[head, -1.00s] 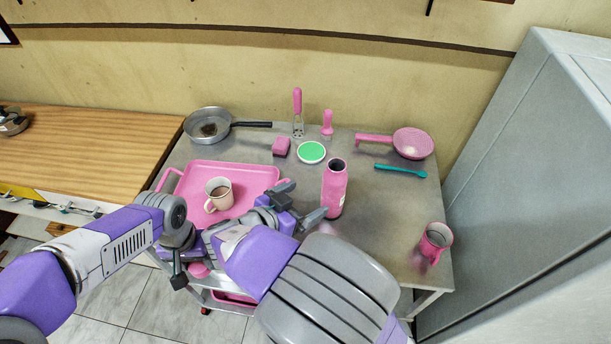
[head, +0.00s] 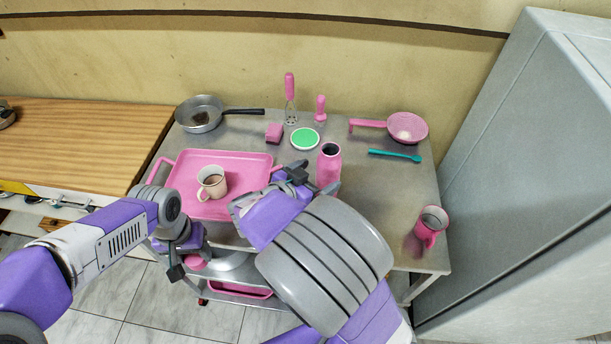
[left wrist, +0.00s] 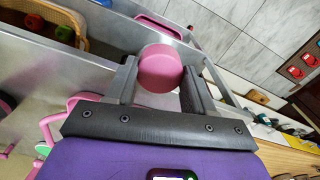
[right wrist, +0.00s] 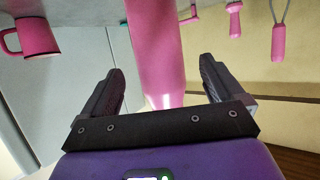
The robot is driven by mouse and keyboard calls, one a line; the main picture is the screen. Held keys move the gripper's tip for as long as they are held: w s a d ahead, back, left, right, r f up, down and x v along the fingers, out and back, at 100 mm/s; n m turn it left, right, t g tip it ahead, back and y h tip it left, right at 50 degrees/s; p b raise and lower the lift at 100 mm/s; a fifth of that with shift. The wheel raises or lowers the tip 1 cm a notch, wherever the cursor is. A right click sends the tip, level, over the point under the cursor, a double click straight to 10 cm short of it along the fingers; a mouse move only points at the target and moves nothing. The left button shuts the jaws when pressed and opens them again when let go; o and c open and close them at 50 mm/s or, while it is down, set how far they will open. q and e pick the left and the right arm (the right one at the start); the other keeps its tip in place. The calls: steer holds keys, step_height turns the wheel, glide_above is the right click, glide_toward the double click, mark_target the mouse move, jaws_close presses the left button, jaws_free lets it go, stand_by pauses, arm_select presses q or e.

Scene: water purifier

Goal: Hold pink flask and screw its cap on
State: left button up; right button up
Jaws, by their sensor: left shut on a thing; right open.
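The pink flask (head: 329,168) stands upright on the metal table, its dark mouth open at the top. Its lower part is hidden behind my right arm. My right gripper (head: 303,176) is open beside the flask. In the right wrist view the flask (right wrist: 156,50) rises just beyond and between the spread fingers (right wrist: 160,85); I cannot tell whether they touch it. My left gripper (head: 188,265) is low, in front of the table's front left edge. It is shut on the round pink cap (left wrist: 160,69), clear of the table; the cap also shows in the head view (head: 196,263).
Left of the flask are a pink tray (head: 245,160) and a white mug (head: 212,182). Behind it are a green-topped dish (head: 305,138) and a pink sponge (head: 274,132). A pink mug (head: 430,226) stands at the right, near a grey cabinet (head: 530,170).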

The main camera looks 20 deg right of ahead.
mark_target(330, 149)
steer(key=shift+d, duration=0.1)
arm_select(q)
steer(key=shift+f+b, duration=0.55)
arm_select(e)
steer(key=x, duration=0.5)
steer(key=shift+d+r, duration=0.1)
steer(key=shift+r, duration=0.05)
